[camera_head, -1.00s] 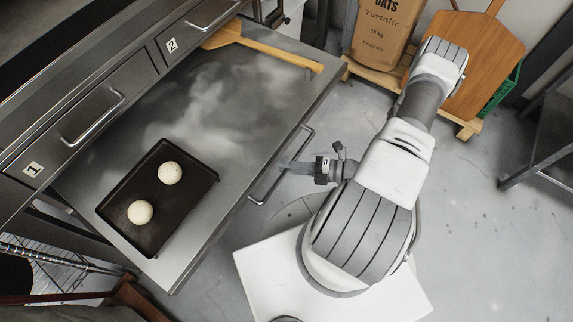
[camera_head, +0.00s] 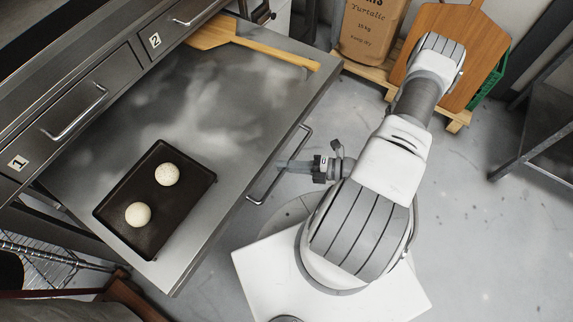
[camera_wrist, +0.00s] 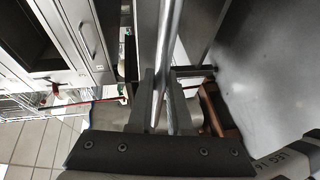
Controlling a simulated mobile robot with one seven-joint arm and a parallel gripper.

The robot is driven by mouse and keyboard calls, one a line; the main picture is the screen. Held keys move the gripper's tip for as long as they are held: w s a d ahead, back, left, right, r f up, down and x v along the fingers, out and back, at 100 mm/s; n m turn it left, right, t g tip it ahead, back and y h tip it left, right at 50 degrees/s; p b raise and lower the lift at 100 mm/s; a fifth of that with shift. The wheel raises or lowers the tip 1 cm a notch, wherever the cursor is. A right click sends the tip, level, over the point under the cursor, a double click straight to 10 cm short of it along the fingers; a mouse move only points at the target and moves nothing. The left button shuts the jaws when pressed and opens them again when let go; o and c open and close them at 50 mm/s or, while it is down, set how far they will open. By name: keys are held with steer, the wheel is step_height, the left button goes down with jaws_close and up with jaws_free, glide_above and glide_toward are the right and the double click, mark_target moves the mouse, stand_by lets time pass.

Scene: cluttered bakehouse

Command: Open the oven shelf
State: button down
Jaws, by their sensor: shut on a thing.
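The oven shelf (camera_head: 236,110) is a wide flat metal shelf pulled out from below the numbered drawers, its top fully in view in the head view. Its bar handle (camera_head: 262,192) runs along the front edge. My gripper (camera_head: 280,165) is at the middle of this handle. In the wrist view the bar of the handle (camera_wrist: 168,40) runs between the two fingers of my gripper (camera_wrist: 164,95), which are shut on it. A black tray (camera_head: 197,205) with two pale dough balls (camera_head: 138,214) lies on the shelf's near part.
A wooden peel (camera_head: 250,45) lies at the shelf's back right. Drawers 1 (camera_head: 75,112) and 2 (camera_head: 172,30) are above.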

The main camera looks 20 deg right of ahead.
steer(key=shift+w+d, duration=0.1)
steer(key=c, duration=0.8)
jaws_free()
steer(key=shift+c, duration=0.2)
steer(key=shift+o, duration=0.7)
steer(key=r, duration=0.1)
steer(key=r+p, duration=0.1)
steer(key=r, duration=0.1)
steer(key=r+p, duration=0.1)
steer(key=r, duration=0.1)
steer(key=shift+d, duration=0.3)
steer(key=s+d+r, duration=0.2)
steer(key=d, duration=0.1)
steer(key=s+d+r+p, duration=0.1)
steer(key=s+d+r, duration=0.3)
steer(key=s+d, duration=0.1)
steer(key=shift+d+p, duration=0.35)
steer(key=shift+c, duration=0.7)
steer(key=shift+r, duration=0.1)
